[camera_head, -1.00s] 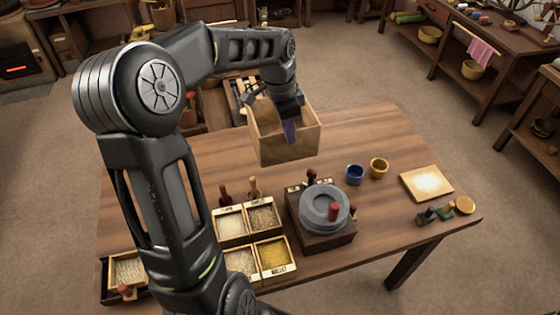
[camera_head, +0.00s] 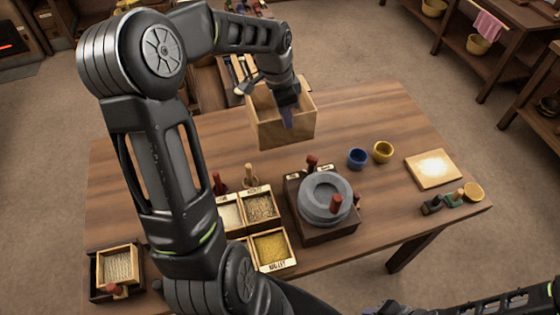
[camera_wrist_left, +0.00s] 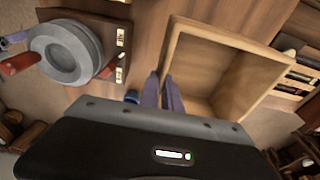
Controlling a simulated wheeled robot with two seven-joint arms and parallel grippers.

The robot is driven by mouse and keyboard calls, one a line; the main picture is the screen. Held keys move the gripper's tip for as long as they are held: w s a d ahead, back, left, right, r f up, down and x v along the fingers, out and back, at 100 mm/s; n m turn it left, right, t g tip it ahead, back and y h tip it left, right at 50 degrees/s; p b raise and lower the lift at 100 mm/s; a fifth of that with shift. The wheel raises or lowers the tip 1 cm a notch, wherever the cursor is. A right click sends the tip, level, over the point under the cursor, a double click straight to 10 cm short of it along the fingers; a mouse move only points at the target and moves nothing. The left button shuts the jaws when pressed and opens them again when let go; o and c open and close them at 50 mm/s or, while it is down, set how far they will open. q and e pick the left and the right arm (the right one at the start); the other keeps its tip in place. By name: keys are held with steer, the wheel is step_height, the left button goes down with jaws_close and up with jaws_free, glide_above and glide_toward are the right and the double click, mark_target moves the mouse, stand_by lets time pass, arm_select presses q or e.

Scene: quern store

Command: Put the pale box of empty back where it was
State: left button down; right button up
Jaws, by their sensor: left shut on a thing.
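The pale wooden box (camera_head: 287,130) is open-topped and is at the far side of the table, in front of the drawers. Its inside looks bare in the left wrist view (camera_wrist_left: 247,85). My left gripper (camera_head: 287,117) is shut on the box's near wall, with a finger on each side of it; the fingers also show in the left wrist view (camera_wrist_left: 170,92). I cannot tell whether the box's base touches the table. Part of my right arm shows at the bottom right edge, and its gripper's state is unclear.
On the table (camera_head: 400,185) stand a grey hand quern (camera_head: 325,197), grain compartments (camera_head: 270,248), a blue cup (camera_head: 357,158), a yellow cup (camera_head: 383,152), a pale board (camera_head: 432,168) and small stamps. A grain tray (camera_head: 118,265) sits at the left.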

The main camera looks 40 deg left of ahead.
mark_target(286, 143)
arm_select(q)
step_height(286, 143, down, 6)
steer(key=shift+r+p, duration=0.15)
steer(key=shift+p, duration=0.25)
step_height(286, 143, down, 4)
steer(key=shift+r+p, duration=0.25)
steer(key=shift+p, duration=0.1)
steer(key=shift+f, duration=0.1)
steer(key=shift+f, duration=0.1)
steer(key=c, duration=2)
jaws_free()
steer(key=shift+f, duration=0.15)
steer(key=o, duration=0.4)
steer(key=shift+o, duration=0.2)
